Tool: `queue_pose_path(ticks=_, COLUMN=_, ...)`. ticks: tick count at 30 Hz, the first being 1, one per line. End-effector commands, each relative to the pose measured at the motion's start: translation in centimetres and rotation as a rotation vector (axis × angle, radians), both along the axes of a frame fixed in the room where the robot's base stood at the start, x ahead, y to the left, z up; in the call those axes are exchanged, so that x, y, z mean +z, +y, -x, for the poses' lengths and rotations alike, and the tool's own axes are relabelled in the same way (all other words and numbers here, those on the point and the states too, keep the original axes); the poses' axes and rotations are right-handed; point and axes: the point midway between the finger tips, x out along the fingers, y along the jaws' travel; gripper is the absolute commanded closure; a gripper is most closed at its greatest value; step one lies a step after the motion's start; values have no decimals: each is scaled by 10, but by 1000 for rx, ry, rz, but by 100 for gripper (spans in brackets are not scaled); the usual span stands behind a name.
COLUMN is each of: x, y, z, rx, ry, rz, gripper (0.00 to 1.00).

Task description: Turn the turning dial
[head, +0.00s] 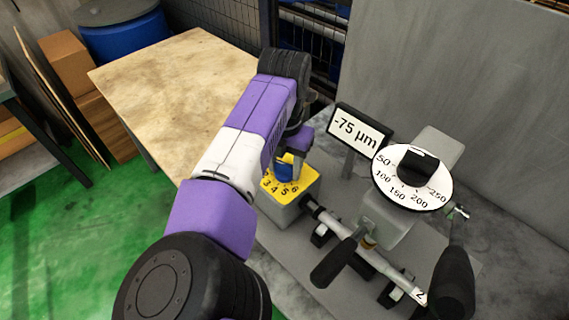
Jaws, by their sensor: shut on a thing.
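A grey box has a yellow numbered face (274,186) marked 3, 4, 5, 6, with a blue knob (284,172) standing on it. My gripper (289,158) is over this yellow face and shut on the blue knob; my arm hides its fingertips and part of the face. To the right is a round white dial (410,190) with numbers from 50 to 250 and a black knob (415,165) on top. My gripper is apart from the white dial. Which of the two is the turning dial, I cannot tell by sight.
A sign (357,129) reading -75 µm stands behind the grinder. A shaft (350,245) with black handles (335,262) runs in front. A wooden table (165,85) is at the left, and a grey panel (460,90) rises behind at the right.

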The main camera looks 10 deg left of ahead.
Motion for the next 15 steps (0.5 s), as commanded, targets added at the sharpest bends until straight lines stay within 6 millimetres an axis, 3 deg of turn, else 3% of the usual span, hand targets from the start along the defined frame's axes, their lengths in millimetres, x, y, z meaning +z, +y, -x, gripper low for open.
queue_pose_path(ticks=15, x=4, y=0, z=0, rx=445, ry=-1, rz=0, gripper=95)
